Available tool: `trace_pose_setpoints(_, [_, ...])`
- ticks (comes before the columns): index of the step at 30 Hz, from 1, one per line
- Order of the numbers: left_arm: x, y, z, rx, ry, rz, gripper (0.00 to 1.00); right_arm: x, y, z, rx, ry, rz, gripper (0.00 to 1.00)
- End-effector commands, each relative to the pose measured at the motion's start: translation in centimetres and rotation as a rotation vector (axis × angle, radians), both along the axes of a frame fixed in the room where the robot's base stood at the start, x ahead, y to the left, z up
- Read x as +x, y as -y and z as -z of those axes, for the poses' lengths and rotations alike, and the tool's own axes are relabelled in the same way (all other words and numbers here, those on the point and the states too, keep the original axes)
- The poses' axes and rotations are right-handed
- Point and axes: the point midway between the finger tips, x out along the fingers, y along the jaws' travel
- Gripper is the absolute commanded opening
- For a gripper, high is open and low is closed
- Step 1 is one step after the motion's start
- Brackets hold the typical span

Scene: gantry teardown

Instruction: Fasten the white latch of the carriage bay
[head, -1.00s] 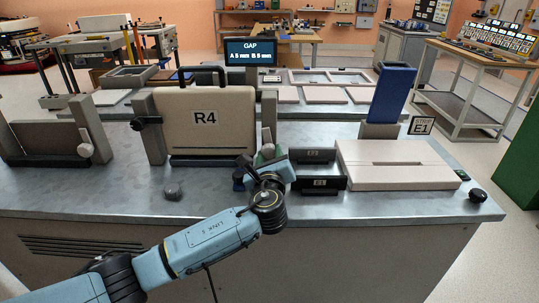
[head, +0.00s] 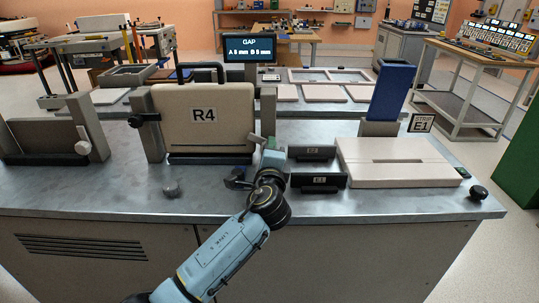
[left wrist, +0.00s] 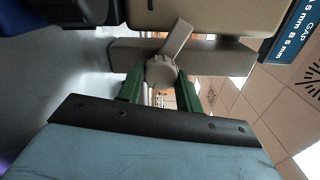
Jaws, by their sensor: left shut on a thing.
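The carriage marked R4 (head: 204,98) stands upright between two grey posts of its bay. The white latch (left wrist: 161,71) is on the right-hand post (head: 268,108). In the left wrist view its round hub lies between the two green fingers of my left gripper (left wrist: 159,88), which is shut on it. The latch's lever slants from the hub toward the carriage and overlaps its edge in that view. In the head view the lever tip (head: 256,138) shows at the carriage's right edge, and my left gripper (head: 268,153) hides the hub. My right gripper is not in view.
A black latch (head: 136,121) is on the left-hand post. Two dark slotted blocks, E2 (head: 312,153) and E1 (head: 319,183), and a pale slotted block (head: 400,165) are right of my gripper. A screen (head: 256,47) reads GAP.

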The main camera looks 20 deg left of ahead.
Motion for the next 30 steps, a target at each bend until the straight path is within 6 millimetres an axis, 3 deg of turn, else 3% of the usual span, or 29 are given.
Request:
trace_pose_setpoints(15, [0.0, 0.1, 0.1, -0.367, 0.101, 0.000, 0.12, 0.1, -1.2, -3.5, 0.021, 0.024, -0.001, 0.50])
trace_pose_setpoints(30, [0.0, 0.1, 0.0, -0.460, 0.128, 0.000, 0.12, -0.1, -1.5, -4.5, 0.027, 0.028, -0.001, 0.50])
